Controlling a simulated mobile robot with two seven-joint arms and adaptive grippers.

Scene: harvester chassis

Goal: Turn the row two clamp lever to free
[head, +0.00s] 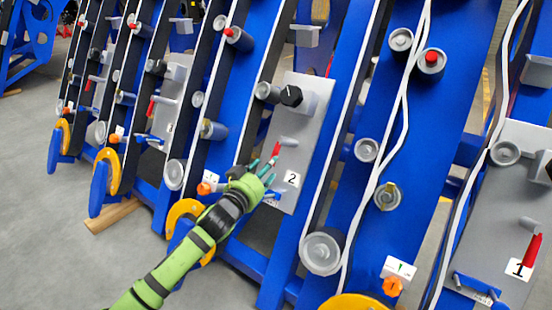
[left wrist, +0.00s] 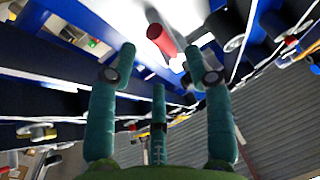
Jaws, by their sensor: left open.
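The row two panel (head: 310,125) is a grey plate with a "2" label (head: 292,179). Its clamp lever has a red grip (head: 276,150) that tilts up from the plate, below a grey peg (head: 288,142). My left gripper (head: 268,168), with teal fingers, is just below the red grip in the head view and partly covers the lower part of the plate. In the left wrist view the red grip (left wrist: 161,39) shows beyond and between the spread fingertips (left wrist: 160,62). The fingers are open and hold nothing; I cannot tell whether any touches the grip. My right gripper is not in view.
A black knob (head: 291,96) sits higher on the row two plate, and a blue handle (head: 272,197) lies low on it. The row one plate, with its own red lever (head: 532,250), stands at the right. Blue slanted beams with rollers and white cables flank the plates.

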